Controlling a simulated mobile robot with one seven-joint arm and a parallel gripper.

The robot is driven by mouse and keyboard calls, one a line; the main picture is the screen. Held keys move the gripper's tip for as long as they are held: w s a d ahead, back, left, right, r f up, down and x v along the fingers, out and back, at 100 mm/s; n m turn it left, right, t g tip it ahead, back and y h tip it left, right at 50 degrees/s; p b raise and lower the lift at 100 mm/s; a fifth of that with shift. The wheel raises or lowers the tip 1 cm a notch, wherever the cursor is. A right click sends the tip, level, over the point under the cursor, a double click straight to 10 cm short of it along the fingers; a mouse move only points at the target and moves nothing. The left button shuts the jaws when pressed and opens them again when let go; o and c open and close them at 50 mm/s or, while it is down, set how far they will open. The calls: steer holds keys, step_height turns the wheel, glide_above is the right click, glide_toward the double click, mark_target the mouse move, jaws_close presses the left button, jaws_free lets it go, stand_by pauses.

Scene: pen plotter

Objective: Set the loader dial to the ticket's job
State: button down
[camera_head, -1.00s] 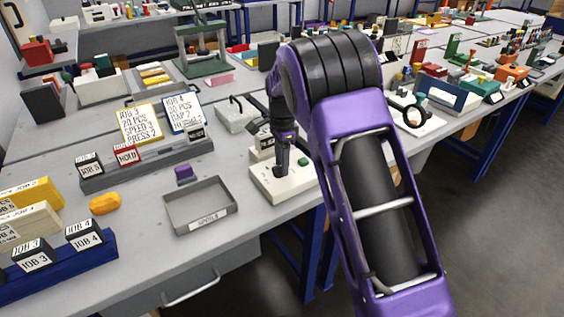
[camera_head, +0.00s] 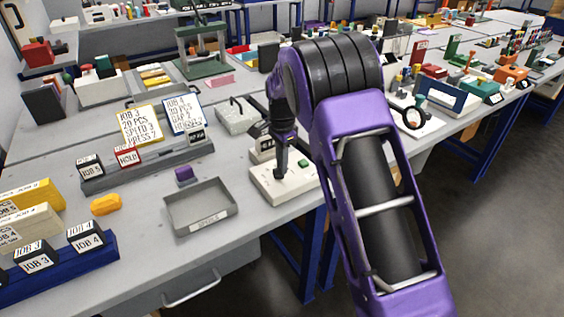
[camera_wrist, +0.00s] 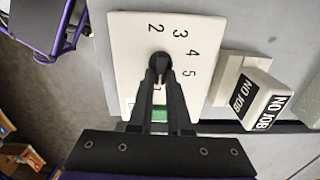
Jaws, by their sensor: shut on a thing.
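The loader dial is a dark knob (camera_wrist: 159,64) on a cream panel (camera_wrist: 128,42) with the numbers 2, 3, 4 and 5 around it; a mark between my fingers is partly covered. My gripper (camera_wrist: 160,72) is shut on the knob from above. The fingers hide the knob's pointer, so its setting cannot be read. In the head view the panel (camera_head: 264,189) stands at the bench's front edge with my gripper (camera_head: 280,174) down on it. Two tickets stand behind: a yellow-framed JOB 3 ticket (camera_head: 140,125) and a blue-framed JOB 4 ticket (camera_head: 183,115).
A green button (camera_head: 302,162) is on the panel beside the knob. A NO JOB block (camera_wrist: 262,99) stands close by the panel. An empty grey tray (camera_head: 201,207) lies to the left. A rack with a JOB 5 block (camera_head: 89,167) and a red HOLD block (camera_head: 127,157) is behind.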

steer(key=n+p, duration=0.1)
steer(key=n, duration=0.2)
steer(key=shift+w+a+r+n, duration=0.1)
steer(key=shift+n, duration=0.2)
steer(key=n+p, duration=0.1)
steer(key=n, duration=0.3)
steer(key=shift+w+a+n, duration=0.1)
steer(key=shift+a+n, duration=0.05)
steer(key=shift+n, duration=0.15)
steer(key=n+p, duration=0.1)
steer(key=n, duration=0.3)
steer(key=shift+a, duration=0.2)
steer(key=n+p, duration=0.1)
steer(key=n, duration=0.3)
steer(key=shift+a, duration=0.15)
steer(key=n, duration=0.4)
steer(key=n+p, duration=0.1)
steer(key=n, duration=0.2)
steer(key=shift+s+a, duration=0.2)
steer(key=shift+a, duration=0.05)
steer(key=n, duration=0.3)
steer(key=shift+s+p, duration=0.1)
steer(key=shift+p, duration=0.2)
steer(key=n, duration=0.4)
steer(key=shift+s+p, duration=0.2)
steer(key=shift+p, duration=0.15)
